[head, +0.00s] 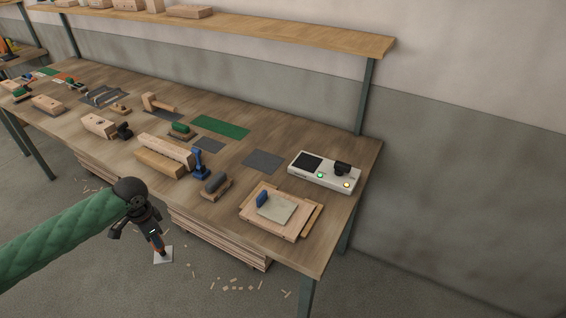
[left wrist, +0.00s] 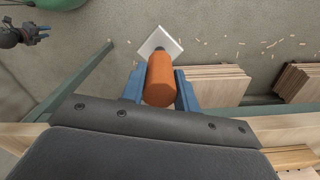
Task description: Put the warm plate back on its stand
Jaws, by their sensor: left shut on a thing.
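My left gripper (head: 151,229) is shut on the orange handle (left wrist: 160,80) of a tool with a flat, pale square plate (head: 163,255), which I take to be the warm plate. The plate hangs below the gripper, over the floor in front of the bench. In the left wrist view the square plate (left wrist: 160,43) shows beyond the handle.
The wooden bench (head: 232,154) carries wood blocks, a blue tool (head: 200,163), a sanding block (head: 215,185), grey and green mats and a wooden board (head: 257,227) with a pale sheet. A shelf (head: 300,31) runs above. Stacked boards stand under the bench; shavings lie on the floor.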

